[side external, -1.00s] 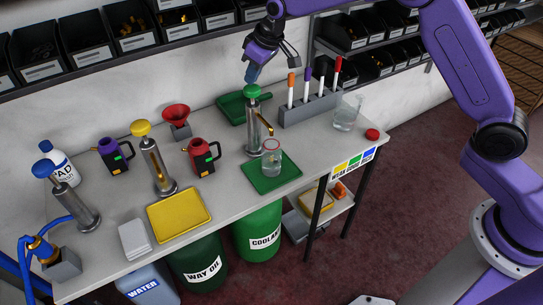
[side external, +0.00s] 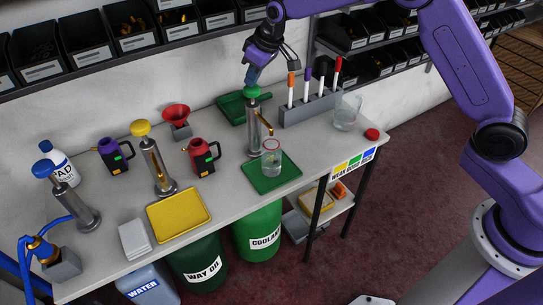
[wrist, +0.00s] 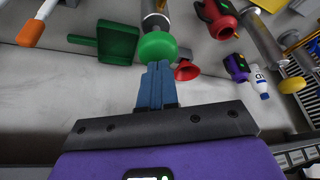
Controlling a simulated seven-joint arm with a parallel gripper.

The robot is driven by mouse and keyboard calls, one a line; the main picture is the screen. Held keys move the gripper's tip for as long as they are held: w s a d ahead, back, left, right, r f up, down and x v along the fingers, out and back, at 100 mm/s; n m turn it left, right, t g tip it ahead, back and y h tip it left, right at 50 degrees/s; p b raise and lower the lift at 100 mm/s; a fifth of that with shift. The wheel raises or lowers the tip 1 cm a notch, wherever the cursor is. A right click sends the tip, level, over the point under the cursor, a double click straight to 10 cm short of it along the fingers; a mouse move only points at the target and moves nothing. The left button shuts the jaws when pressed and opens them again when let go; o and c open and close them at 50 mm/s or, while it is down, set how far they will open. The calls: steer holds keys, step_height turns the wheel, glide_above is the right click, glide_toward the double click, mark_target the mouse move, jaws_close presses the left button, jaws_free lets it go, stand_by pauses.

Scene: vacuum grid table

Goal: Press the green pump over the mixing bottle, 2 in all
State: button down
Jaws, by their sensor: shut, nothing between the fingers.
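The green pump (side external: 253,92) has a round green head on a metal cylinder, with a brass spout pointing to the right. The mixing bottle (side external: 271,160), a clear jar with a reddish rim, stands below the spout on a green tray (side external: 290,171). My gripper (side external: 252,80) is shut and empty, pointing down just above the pump head. In the wrist view its blue fingers (wrist: 157,69) reach the edge of the green head (wrist: 157,46). I cannot tell whether they touch it.
A rack of markers (side external: 310,108) and a glass beaker (side external: 346,113) stand to the right. A red jug (side external: 202,158), a yellow pump (side external: 152,160) and a red funnel (side external: 176,116) stand to the left. A green dustpan-like scoop (side external: 230,108) lies behind the pump.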

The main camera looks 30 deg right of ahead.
steer(key=shift+f, duration=1.3)
steer(key=shift+r, duration=1.75)
steer(key=shift+r, duration=3.05)
